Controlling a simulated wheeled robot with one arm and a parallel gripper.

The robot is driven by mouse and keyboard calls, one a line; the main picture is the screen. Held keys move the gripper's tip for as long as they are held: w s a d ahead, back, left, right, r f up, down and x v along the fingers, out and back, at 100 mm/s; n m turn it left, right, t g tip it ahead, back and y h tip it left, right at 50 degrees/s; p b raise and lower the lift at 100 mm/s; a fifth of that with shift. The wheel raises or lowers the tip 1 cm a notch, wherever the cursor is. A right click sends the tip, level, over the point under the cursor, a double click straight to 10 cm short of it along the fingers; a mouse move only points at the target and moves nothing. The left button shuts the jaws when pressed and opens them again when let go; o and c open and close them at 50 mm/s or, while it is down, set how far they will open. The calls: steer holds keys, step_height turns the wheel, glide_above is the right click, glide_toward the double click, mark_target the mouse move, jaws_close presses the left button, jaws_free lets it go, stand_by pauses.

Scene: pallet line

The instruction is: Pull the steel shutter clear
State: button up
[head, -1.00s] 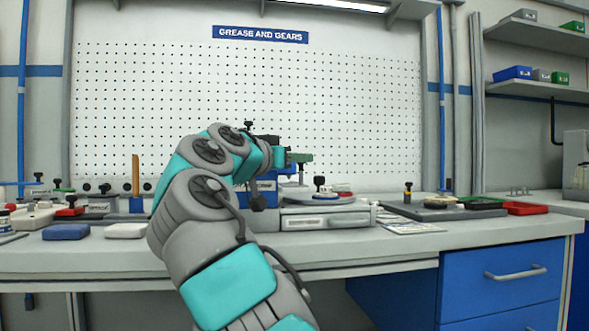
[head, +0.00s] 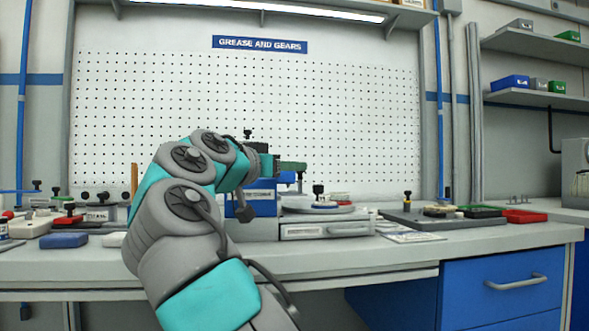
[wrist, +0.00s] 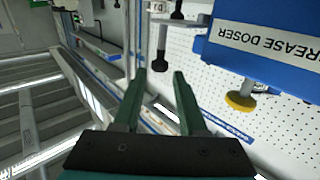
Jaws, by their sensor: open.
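My gripper (head: 292,167) is in front of the pegboard, beside the upper part of a blue machine (head: 263,200). In the wrist view its two green fingers (wrist: 158,75) are apart, with nothing between them. The blue grease doser (wrist: 265,38), its label upside down, is to the right of the fingers, with a yellow-tipped nozzle (wrist: 241,101). A black knob (wrist: 160,58) shows just beyond the fingertips; I cannot tell whether they touch it. I cannot pick out the steel shutter with certainty; my arm hides part of the machine in the head view.
A round plate with a black knob (head: 318,191) sits right of the blue machine, above a grey drawer unit (head: 325,231). A dark tray (head: 430,219) and a red tray (head: 524,215) lie farther right. A blue block (head: 64,240) lies at left. The bench front (head: 350,260) is clear.

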steer(key=v, duration=0.5)
steer(key=s+d+f+n+g+p, duration=0.15)
steer(key=d+f+g, duration=0.3)
steer(key=d, duration=0.75)
steer(key=d+f+g+p, duration=0.35)
steer(key=d+f, duration=0.25)
steer(key=d, duration=0.6)
steer(key=s+d+f+g+y, duration=0.1)
steer(key=s+d+f+g, duration=0.2)
steer(key=s+d+f, duration=0.4)
steer(key=s+a+f+n+g+y+p, duration=0.1)
steer(key=s+a+f+g+y, duration=0.1)
steer(key=s+f, duration=0.6)
steer(key=s+a+f+n+g+y+p, duration=0.2)
steer(key=s+f+y, duration=0.1)
steer(key=s+f, duration=0.6)
steer(key=s+a+f+n+g+y+p, duration=0.1)
steer(key=s+a+f+g+y+p, duration=0.1)
steer(key=s+f, duration=0.6)
steer(key=s, duration=0.5)
steer(key=shift+a+f+g+y, duration=0.3)
steer(key=shift+f+y, duration=0.05)
steer(key=shift+y, duration=0.05)
